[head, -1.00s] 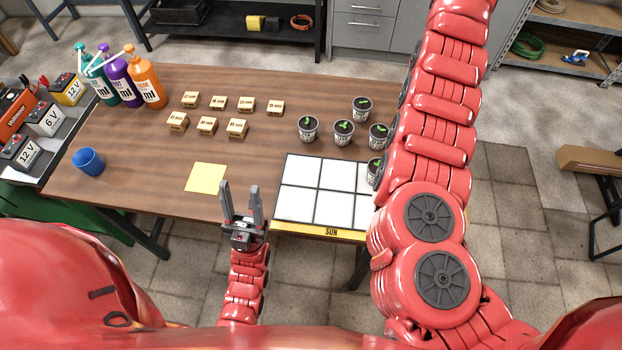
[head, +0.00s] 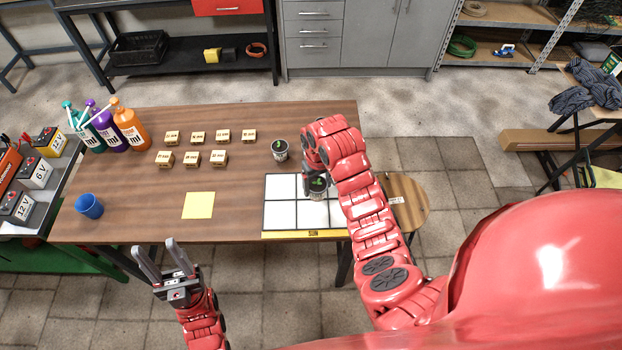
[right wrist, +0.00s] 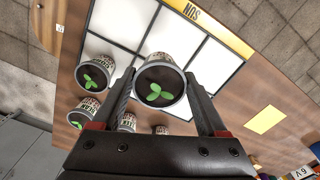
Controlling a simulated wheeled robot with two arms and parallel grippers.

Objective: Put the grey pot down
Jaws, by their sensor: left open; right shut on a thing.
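The grey pot (head: 318,187) holds dark soil and a small green seedling. My right gripper (right wrist: 160,92) is shut on it, with one finger on each side in the right wrist view. The pot is at the white grid board marked SUN (head: 283,215), over its far row. I cannot tell whether its base touches the board. In the right wrist view it looks upright, seen from above (right wrist: 160,75). My left gripper (head: 160,262) is open and empty, in front of the table's near edge.
Another pot (head: 280,149) stands behind the board; more pots (right wrist: 95,73) sit close by in the right wrist view. Small wooden blocks (head: 197,138), bottles (head: 131,126), a blue cup (head: 89,206) and a yellow sheet (head: 198,205) lie left. The board's near-left cells are clear.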

